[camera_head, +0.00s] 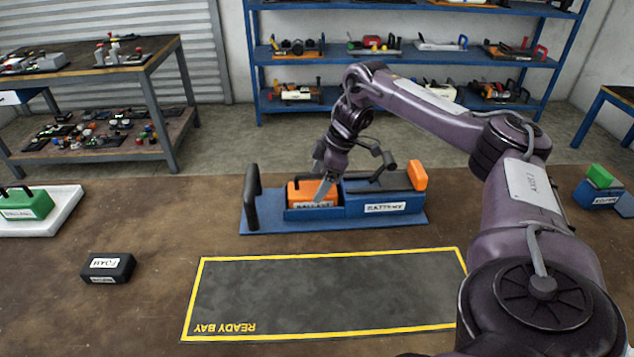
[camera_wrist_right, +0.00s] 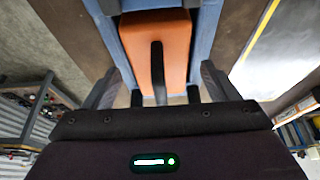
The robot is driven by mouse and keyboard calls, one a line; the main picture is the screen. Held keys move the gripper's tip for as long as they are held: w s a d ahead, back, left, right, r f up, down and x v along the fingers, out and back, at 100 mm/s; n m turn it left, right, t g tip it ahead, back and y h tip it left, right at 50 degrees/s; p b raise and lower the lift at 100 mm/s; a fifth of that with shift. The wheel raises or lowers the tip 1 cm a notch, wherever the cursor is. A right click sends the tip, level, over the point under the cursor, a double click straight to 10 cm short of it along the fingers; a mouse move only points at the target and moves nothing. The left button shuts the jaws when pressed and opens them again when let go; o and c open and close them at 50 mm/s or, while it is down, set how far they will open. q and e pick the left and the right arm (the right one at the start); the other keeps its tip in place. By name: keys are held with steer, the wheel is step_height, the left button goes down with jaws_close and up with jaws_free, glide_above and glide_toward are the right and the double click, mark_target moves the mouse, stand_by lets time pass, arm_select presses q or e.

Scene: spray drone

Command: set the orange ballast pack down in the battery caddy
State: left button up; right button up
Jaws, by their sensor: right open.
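The orange ballast pack (camera_head: 298,190) sits in the left compartment of the blue battery caddy (camera_head: 280,226); its lower part is hidden by the caddy's front wall. In the right wrist view the pack (camera_wrist_right: 177,45) shows its black handle, with blue caddy walls (camera_wrist_right: 207,30) on both sides. My right gripper (camera_head: 323,193) is over the pack. In the right wrist view its fingers (camera_wrist_right: 160,88) are spread apart, one on each side of the pack's handle. I cannot tell whether they touch anything. My left gripper is not in view.
A black foam block (camera_head: 108,268) and a green ballast pack (camera_head: 28,206) on a white tray (camera_head: 62,208) lie to the left. The yellow-edged ready bay (camera_head: 325,295) in front is empty. A green-topped blue item (camera_head: 598,188) stands at the right.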

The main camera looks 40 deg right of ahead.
steer(key=p+v, duration=0.1)
steer(key=v, duration=0.3)
steer(key=shift+w+r, duration=0.1)
steer(key=shift+r, duration=0.05)
steer(key=p+v, duration=0.5)
steer(key=v, duration=0.1)
steer(key=shift+r, duration=0.2)
